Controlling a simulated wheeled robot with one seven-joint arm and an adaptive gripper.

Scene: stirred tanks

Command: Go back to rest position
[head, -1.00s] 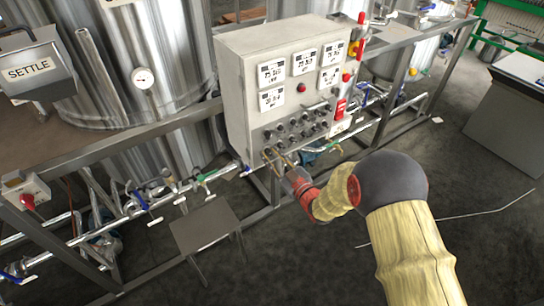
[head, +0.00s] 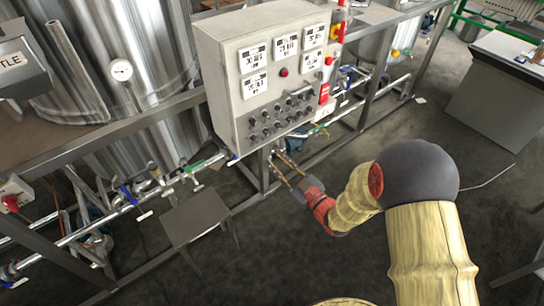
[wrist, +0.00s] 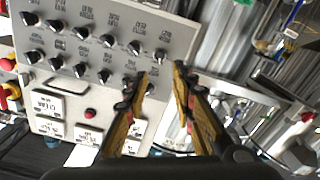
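My gripper (head: 285,170) is below and in front of the control panel (head: 215,75) in the head view, clear of its face. In the wrist view its two fingers (wrist: 165,85) are spread with an empty gap between them. The panel fills the left of the wrist view, with rows of black knobs (wrist: 80,50), white displays and a red button (wrist: 89,113). My gripper holds nothing that I can see. My arm reaches in from the lower right of the head view.
A small grey stool or table (head: 195,217) stands on the floor left of my gripper. Pipes with valves (head: 195,170) run along the steel frame behind it. Steel tanks (head: 120,40) stand at the back left. A grey cabinet (head: 500,95) is at the right. The dark floor between is mostly clear.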

